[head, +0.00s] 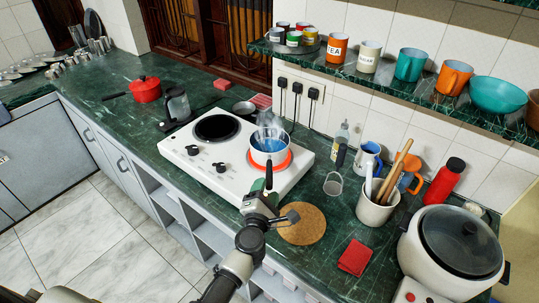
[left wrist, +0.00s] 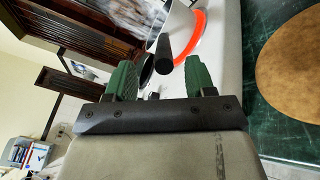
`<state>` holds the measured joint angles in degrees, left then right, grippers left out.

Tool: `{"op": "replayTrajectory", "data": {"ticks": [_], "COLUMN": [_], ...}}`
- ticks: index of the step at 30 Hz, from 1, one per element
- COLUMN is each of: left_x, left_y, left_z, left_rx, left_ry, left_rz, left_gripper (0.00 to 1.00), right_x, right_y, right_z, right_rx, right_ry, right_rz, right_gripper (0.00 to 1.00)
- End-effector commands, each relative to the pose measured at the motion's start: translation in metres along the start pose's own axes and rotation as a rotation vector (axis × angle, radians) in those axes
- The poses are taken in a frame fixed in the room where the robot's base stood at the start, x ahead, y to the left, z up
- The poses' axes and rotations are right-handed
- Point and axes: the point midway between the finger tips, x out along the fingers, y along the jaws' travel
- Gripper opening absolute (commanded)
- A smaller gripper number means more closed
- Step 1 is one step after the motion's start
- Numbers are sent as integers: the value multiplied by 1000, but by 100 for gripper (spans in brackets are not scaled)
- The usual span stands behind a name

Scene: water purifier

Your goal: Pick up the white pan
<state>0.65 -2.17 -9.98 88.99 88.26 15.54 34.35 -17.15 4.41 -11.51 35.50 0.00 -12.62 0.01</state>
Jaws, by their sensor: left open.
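The white pan (head: 269,147) stands on the glowing orange right burner of the white hob, with blue contents and steam rising. Its black handle (head: 268,172) points toward me. In the left wrist view the pan (left wrist: 182,22) is partly cut off at the top, and its handle (left wrist: 163,52) shows between the green fingers. My left gripper (head: 261,193) is open at the handle's near end; its fingers (left wrist: 160,70) stand on either side of the handle in the picture, apart from it. I cannot tell whether the handle's end is inside the jaws. My right gripper is not in view.
The white hob (head: 190,168) has an empty dark left burner (head: 217,128). A round cork mat (head: 302,224) lies right of my left arm. A glass (head: 333,185), bottle (head: 340,140) and utensil crock (head: 377,212) stand to the right. A mug shelf (head: 390,88) overhangs the back.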

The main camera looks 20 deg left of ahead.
Motion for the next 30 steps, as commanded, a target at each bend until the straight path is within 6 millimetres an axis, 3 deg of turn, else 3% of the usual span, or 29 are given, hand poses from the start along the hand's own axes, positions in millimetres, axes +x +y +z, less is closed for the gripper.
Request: {"op": "replayTrajectory", "data": {"ticks": [7, 16, 27, 30], "left_x": [36, 42, 41, 42], "left_y": [-4, -4, -5, -3], "left_z": [-2, -2, -2, -1], "left_rx": [2, 1, 1, 2], "left_ry": [-2, -1, -1, -4], "left_rz": [2, 1, 1, 5], "left_gripper": [54, 54, 0, 0], "right_x": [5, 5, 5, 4], "right_y": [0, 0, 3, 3], "right_z": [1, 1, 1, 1], "right_rx": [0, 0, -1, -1], "right_ry": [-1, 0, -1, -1], "right_rz": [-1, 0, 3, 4], "right_gripper": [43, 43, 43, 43]}}
